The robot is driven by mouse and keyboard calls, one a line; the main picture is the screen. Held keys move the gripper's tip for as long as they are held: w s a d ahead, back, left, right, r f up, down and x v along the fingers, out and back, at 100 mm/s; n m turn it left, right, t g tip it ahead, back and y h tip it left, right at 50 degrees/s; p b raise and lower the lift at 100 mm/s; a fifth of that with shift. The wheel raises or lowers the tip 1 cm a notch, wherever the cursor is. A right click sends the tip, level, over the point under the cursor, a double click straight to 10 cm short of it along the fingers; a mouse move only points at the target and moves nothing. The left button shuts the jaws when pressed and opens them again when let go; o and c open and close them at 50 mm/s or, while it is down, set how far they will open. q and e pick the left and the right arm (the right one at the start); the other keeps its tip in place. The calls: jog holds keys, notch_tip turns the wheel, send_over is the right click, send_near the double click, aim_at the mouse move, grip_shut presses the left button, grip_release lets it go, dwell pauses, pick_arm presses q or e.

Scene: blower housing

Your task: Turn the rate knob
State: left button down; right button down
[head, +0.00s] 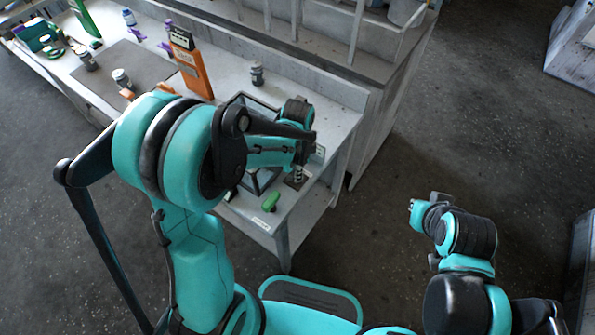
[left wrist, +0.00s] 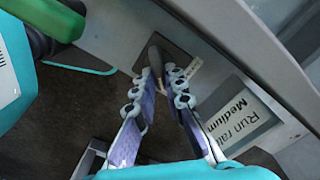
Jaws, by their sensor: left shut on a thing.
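The dark, rounded rate knob (left wrist: 155,56) stands on a dark square plate in the left wrist view. A label (left wrist: 243,112) beside it reads "Run ra..." and "Medium". My left gripper (left wrist: 160,72) has its two fingers on either side of the knob and is shut on it near the fingertips. In the head view my left gripper (head: 298,174) is small at the right front corner of the bench, and the knob is not clear there. My right arm's end (head: 424,211) is over the floor, away from the bench; its fingers cannot be made out.
A green handle (head: 270,202) lies near the bench's front edge and also shows in the left wrist view (left wrist: 48,18). An orange stand (head: 195,72) and a grey cylinder (head: 257,74) are farther back on the bench.

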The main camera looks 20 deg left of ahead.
pick_arm(q)
jog(key=n, duration=0.4)
jog(key=shift+w+a+n, duration=0.1)
jog(key=shift+w+n, duration=0.05)
jog(key=shift+n, duration=0.15)
jog(key=shift+a+n, duration=0.1)
jog(key=shift+n, duration=1.8)
jog(key=c, duration=1.6)
grip_release()
jog(key=shift+r, duration=0.1)
notch_tip(320, 180, up, 12)
jog(key=shift+f, duration=0.1)
